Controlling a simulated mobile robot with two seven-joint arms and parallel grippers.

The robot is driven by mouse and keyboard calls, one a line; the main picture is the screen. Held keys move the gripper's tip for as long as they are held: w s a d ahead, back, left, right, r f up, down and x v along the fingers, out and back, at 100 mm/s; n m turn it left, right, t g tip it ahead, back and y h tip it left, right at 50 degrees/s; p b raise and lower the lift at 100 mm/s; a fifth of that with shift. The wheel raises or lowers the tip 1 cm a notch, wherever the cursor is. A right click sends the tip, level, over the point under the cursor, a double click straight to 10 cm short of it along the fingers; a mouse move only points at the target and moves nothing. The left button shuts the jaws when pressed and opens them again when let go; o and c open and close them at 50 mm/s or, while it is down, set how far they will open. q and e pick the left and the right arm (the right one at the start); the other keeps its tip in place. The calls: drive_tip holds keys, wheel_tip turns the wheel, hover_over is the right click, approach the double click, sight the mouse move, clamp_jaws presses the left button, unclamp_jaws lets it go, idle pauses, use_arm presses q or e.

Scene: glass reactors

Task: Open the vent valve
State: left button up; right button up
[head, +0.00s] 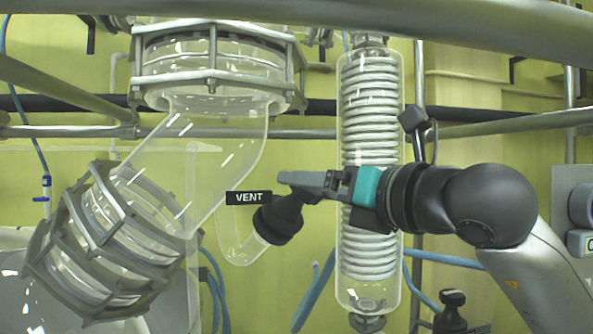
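The vent valve (277,221) is a black knob-shaped fitting on a short curved glass branch, right beside a black label (248,198) reading "VENT". My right gripper (296,184) comes in from the right, with its grey fingers at the upper right end of the valve. The fingers overlap the valve's top in the picture. I see them nearly side-on, so I cannot tell whether they are closed on it or touching it. My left gripper is not in view.
A glass condenser with a coil (370,110) stands behind my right gripper. Wide glass pipework with a clamped flange (110,245) fills the left. Metal rails (480,25) cross the top. Another black knob (450,312) is at the lower right. Blue hoses (315,290) hang below.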

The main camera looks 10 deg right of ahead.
drive_tip(key=shift+p+x, duration=0.7)
drive_tip(key=shift+x, duration=1.65)
drive_tip(key=c, duration=1.4)
